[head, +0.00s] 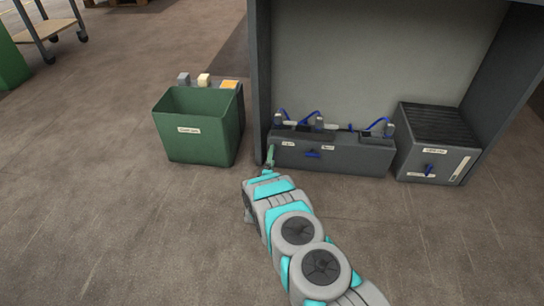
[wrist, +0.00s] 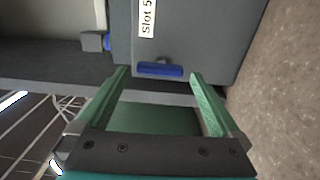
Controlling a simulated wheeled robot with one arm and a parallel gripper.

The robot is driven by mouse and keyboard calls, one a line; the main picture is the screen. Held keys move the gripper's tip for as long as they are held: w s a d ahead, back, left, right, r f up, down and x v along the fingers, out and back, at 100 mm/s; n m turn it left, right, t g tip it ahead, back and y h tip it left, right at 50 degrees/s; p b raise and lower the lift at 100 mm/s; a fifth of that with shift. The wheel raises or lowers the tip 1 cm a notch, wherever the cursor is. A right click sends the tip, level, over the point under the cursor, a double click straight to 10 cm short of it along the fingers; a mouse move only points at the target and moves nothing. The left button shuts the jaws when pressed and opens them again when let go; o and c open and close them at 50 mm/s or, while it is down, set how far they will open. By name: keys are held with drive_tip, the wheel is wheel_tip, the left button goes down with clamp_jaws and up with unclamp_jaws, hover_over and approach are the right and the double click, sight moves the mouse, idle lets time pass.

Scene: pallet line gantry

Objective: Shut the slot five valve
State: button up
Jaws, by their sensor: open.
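The bar lies lengthwise across the gap between my fingertips. My gripper (wrist: 161,74) is open, with one green finger past each end of the bar. I cannot tell whether they touch it. In the head view, my gripper (head: 269,158) is at the left end of the low grey box (head: 350,158), where it hides this handle.
Another blue handle (head: 313,155) is on the same box, turned crosswise. A ribbed grey unit (head: 435,130) with a blue handle stands at right. A green bin (head: 200,140) stands left of the gantry post (head: 260,70). The floor in front is clear.

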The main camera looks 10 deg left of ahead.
drive_tip(key=shift+s+a, duration=0.15)
drive_tip(key=shift+s, duration=2.8)
